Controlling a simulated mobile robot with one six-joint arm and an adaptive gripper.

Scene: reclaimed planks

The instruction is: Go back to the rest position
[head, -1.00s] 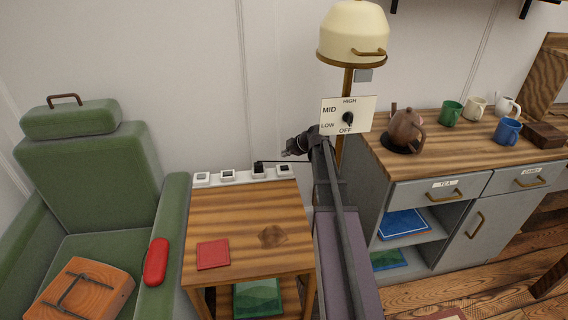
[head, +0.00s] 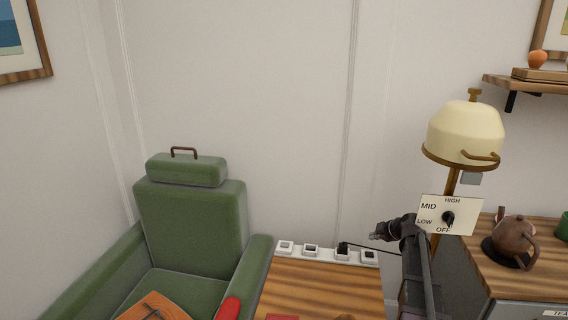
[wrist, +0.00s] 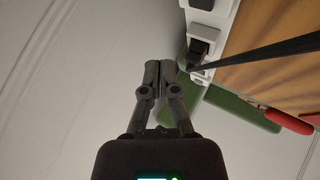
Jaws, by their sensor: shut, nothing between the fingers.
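My gripper (head: 378,236) is shut and empty, raised beside the right end of the white socket strip (head: 325,252) at the back of the side table. In the wrist view my gripper (wrist: 160,66) shows its two fingers pressed together, pointing at the pale wall. A black plug (wrist: 199,50) with a dark cord sits in the strip, just right of the fingertips and apart from them as far as I can tell. The same plug (head: 343,248) shows in the head view.
A lamp with a cream shade (head: 464,133) and a dial plate (head: 464,214) stands close to my arm. A green armchair (head: 190,225) is left of the side table (head: 320,285). A brown teapot (head: 515,238) is on the right counter.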

